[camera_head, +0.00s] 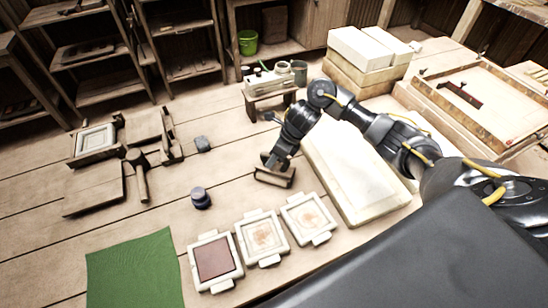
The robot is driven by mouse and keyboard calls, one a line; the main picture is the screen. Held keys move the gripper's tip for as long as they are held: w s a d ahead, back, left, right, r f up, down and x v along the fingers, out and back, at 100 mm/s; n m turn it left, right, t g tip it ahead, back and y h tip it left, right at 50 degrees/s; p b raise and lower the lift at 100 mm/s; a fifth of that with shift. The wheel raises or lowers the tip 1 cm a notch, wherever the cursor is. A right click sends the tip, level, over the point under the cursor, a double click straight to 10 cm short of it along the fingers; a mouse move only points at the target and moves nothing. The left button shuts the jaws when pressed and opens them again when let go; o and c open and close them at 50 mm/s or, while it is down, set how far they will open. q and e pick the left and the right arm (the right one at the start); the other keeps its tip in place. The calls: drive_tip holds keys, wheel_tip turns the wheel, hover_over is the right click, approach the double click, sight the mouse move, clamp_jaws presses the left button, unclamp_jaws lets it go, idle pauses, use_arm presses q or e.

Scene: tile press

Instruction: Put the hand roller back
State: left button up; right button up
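My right arm comes in from the right, and its gripper (276,163) points down near the middle of the view. Directly below the fingertips is a short dark brown bar-shaped thing (274,178), which looks like the hand roller or its rest; I cannot tell which. The gripper touches or nearly touches it, and whether the fingers are closed on it is too small to tell. The bar is just left of a long pale slab (352,172). My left gripper is not in view.
Three framed tiles, one reddish (214,258), lie in front. A green cloth (135,274) lies at the lower left. A dark round pot (201,198), a mallet (138,174) and wooden boards are at left. A small bench (270,86) stands behind. Bare table lies left of the gripper.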

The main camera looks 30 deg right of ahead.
drive_tip(key=o, duration=0.3)
drive_tip(key=v, duration=1)
drive_tip(key=shift+s+d+r, duration=0.1)
drive_tip(key=shift+d+r, duration=0.05)
drive_tip(key=shift+r, duration=0.2)
